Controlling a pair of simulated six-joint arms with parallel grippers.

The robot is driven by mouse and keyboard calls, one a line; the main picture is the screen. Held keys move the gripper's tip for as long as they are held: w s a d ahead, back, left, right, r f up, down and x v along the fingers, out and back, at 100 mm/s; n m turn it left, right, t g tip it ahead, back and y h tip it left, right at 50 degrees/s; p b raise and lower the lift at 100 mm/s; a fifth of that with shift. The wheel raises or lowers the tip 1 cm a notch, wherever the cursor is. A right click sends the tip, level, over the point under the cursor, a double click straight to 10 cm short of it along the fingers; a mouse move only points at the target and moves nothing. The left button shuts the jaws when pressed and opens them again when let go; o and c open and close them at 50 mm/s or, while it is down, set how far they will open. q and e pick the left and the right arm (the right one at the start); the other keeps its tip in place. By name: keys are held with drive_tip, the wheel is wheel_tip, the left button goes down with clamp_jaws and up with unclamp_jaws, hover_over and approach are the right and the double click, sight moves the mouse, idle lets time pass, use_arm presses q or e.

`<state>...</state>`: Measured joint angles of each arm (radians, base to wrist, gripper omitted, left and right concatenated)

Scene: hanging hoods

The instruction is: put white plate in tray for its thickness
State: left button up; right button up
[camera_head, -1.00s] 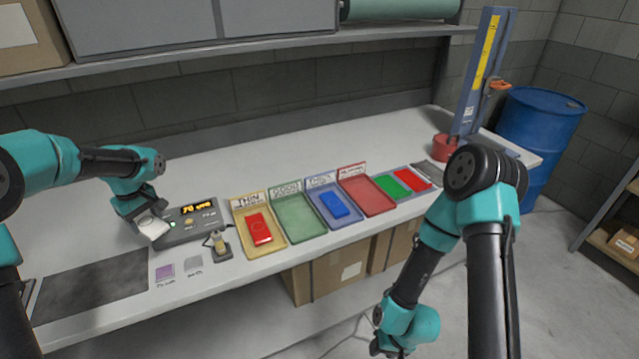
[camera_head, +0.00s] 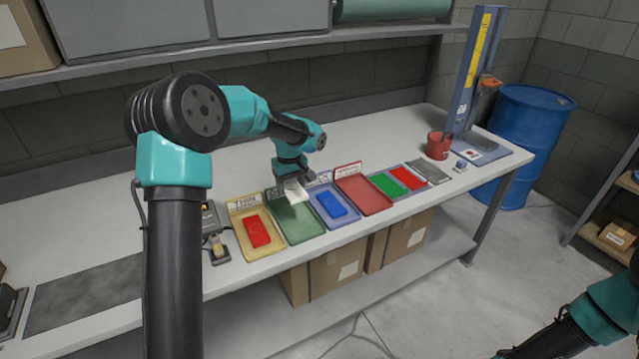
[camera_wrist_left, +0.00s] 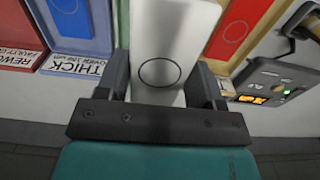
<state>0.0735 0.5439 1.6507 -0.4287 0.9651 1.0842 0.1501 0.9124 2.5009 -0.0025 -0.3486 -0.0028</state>
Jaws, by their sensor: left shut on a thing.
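My left gripper (camera_head: 293,187) is shut on the white plate (camera_head: 298,192) and holds it over the green tray (camera_head: 303,231). In the left wrist view the white plate (camera_wrist_left: 168,30), marked with a dark circle, sits between the fingers (camera_wrist_left: 165,88) and hides the green tray. The yellow tray (camera_head: 246,242), labelled THIN, is to the left with a red plate in it. The blue tray (camera_head: 322,217), labelled THICK, is to the right with a blue plate. Whether the white plate touches the green tray cannot be told. My right gripper is out of view.
A red tray (camera_head: 363,196) for rework stands right of the blue tray, empty. Beyond it lie green and red plates (camera_head: 388,185). The gauge (camera_wrist_left: 275,82) with an orange display is left of the yellow tray. A red cup (camera_head: 438,147) stands farther right.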

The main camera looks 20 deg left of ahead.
sight(296, 219)
use_arm(q)
drive_tip(key=shift+w+d, duration=0.15)
drive_tip(key=shift+d, duration=0.15)
drive_tip(key=shift+f, duration=5.45)
drive_tip(key=shift+f, duration=0.6)
drive_tip(key=o, duration=1.1)
drive_tip(key=shift+r, duration=0.1)
wheel_tip(296, 219, up, 17)
drive_tip(key=shift+r, duration=0.15)
